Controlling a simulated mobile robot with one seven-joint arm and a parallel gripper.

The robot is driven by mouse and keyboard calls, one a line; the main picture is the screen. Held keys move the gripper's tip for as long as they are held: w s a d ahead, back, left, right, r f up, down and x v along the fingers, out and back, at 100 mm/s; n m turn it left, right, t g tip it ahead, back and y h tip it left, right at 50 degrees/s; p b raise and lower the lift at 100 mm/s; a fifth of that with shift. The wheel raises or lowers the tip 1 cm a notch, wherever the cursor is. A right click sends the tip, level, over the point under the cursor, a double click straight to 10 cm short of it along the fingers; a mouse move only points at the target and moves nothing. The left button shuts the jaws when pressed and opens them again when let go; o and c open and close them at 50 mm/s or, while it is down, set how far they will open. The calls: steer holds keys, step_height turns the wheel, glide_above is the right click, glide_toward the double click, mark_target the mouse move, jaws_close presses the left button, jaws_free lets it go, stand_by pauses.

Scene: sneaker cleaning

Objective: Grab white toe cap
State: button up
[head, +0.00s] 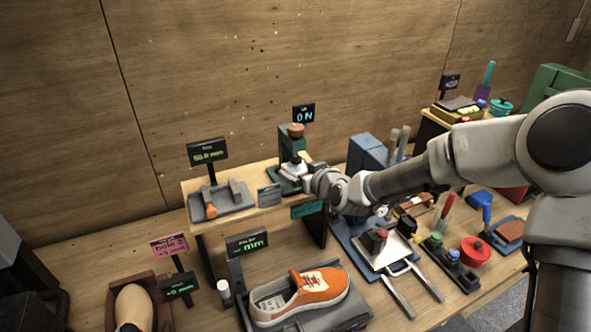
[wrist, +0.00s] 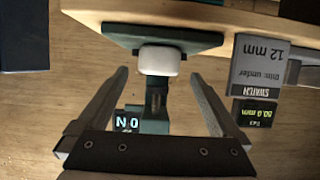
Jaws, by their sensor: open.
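A small white rounded block, which looks like the white toe cap (wrist: 158,60), sits at the green stand (wrist: 150,37) in the wrist view. My gripper (wrist: 159,76) is open, with one finger on each side of the block and a visible gap on both sides. The fingers do not appear to touch it. In the head view, my gripper (head: 300,172) reaches to the green stand (head: 290,140) on the raised shelf. The block is small there and partly covered by my gripper.
Beside the stand is a grey swatch sign (wrist: 262,66). The wooden shelf (head: 250,213) also bears a grey tray (head: 232,208). An orange sneaker (head: 318,287) lies below on the table. Several tools and a red round pot (head: 474,250) crowd the right side.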

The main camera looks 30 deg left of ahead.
mark_target(296, 167)
steer(key=shift+p+x, duration=0.5)
steer(key=shift+x, duration=1.5)
steer(key=shift+c, duration=0.3)
steer(key=c, duration=1.1)
steer(key=shift+c, duration=0.3)
steer(key=shift+r, duration=0.2)
